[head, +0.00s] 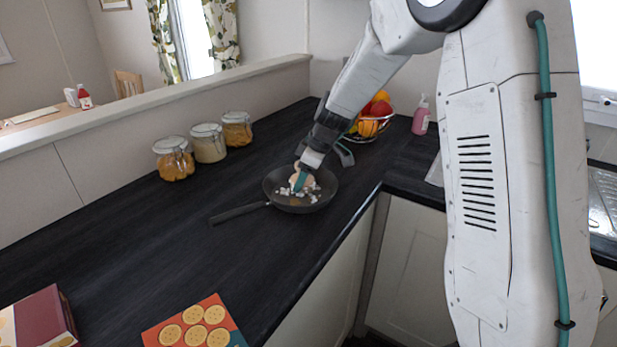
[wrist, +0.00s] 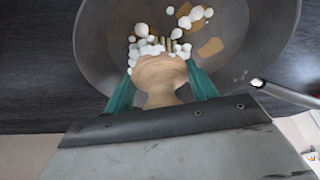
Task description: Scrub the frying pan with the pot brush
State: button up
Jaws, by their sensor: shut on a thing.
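The frying pan (head: 322,197) is dark and sits on the black worktop, its handle pointing left toward the viewer. White foam blobs and brown patches lie on its inner floor, seen more closely in the wrist view (wrist: 100,45). My gripper (head: 300,178) is over the pan, its teal fingers shut on the pot brush. The pot brush (wrist: 158,75) has a round pale wooden head and shows between the fingers in the wrist view. Its bristle end is down in the pan among the foam; foam hides most of the bristles, so exact contact is hard to tell.
Several glass jars (head: 208,143) stand along the low wall at the back left. A fruit bowl (head: 371,127) and a pink soap bottle (head: 421,116) stand behind the pan. A patterned orange item (head: 196,326) and a maroon box (head: 42,318) lie in front. The worktop left of the pan is clear.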

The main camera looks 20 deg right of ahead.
aim_at(307, 191)
jog(key=shift+w+a, duration=0.35)
jog(key=shift+a, duration=0.2)
jog(key=shift+s+a, duration=0.35)
jog(key=shift+a, duration=0.3)
jog(key=shift+s+a, duration=0.3)
jog(key=shift+a, duration=0.35)
jog(key=shift+s, duration=1.45)
jog(key=shift+s+d, duration=0.4)
jog(key=shift+d, duration=0.2)
jog(key=shift+s+d, duration=0.35)
jog(key=shift+d, duration=0.2)
jog(key=shift+w+d, duration=0.35)
jog(key=shift+d, duration=0.3)
jog(key=shift+w+d, duration=0.3)
jog(key=shift+d, duration=0.3)
